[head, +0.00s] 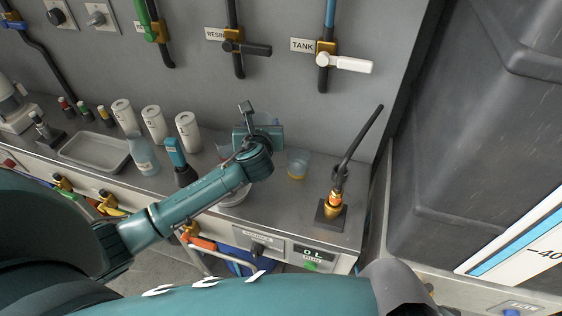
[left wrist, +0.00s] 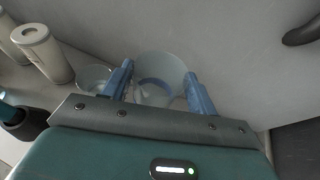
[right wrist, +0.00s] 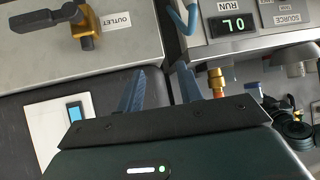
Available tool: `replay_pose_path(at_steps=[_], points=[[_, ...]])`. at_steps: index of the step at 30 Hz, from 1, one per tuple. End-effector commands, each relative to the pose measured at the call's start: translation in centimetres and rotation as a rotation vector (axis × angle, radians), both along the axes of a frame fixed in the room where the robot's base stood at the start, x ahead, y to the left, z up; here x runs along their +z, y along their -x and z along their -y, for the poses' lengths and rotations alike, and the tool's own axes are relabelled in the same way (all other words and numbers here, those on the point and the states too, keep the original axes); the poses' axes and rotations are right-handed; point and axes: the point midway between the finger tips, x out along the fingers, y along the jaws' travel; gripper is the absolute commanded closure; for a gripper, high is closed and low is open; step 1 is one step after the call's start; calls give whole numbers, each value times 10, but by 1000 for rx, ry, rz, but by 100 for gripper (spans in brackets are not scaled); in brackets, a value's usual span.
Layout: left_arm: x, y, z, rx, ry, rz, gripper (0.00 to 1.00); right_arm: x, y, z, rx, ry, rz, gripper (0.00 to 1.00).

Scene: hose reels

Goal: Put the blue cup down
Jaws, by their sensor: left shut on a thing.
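My left gripper (head: 262,122) is over the back of the counter, near the wall. In the left wrist view its blue fingers (left wrist: 158,90) are shut on a translucent bluish cup (left wrist: 158,75). In the head view the gripper hides most of this cup, and I cannot tell whether its base touches the counter. Another clear cup (left wrist: 93,78) stands just left of it. A clear cup with amber liquid (head: 297,165) stands on the counter to the right of the gripper. My right gripper (right wrist: 160,88) is open, with nothing between its fingers.
The counter (head: 275,208) holds white canisters (head: 155,124), a tray (head: 95,152), a bottle (head: 143,155) and a burner-like stand (head: 331,205) at the right. Valves hang on the wall above, including the TANK valve (head: 343,63). Bare counter shows around the amber cup.

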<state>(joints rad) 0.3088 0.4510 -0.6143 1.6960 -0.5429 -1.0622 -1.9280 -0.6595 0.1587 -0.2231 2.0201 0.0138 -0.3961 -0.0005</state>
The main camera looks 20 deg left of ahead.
Motion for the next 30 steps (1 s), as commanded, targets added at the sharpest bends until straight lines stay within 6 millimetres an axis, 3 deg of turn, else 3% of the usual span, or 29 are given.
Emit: replay_pose_path(at_steps=[5,12,20,25,30], points=[[-5,3,-15,44,-2,-3,66,0,1,-2,3,-5,6,64],[-48,4,-15,48,-2,-4,66,-5,3,-8,11,-15,6,64],[-70,3,-15,45,-1,-2,66,-6,3,-11,15,-22,12,64],[-95,4,-15,45,-1,-3,66,-7,1,-11,16,-24,24,64],[-97,3,-15,45,-1,0,66,0,-3,-12,17,-27,39,64]])
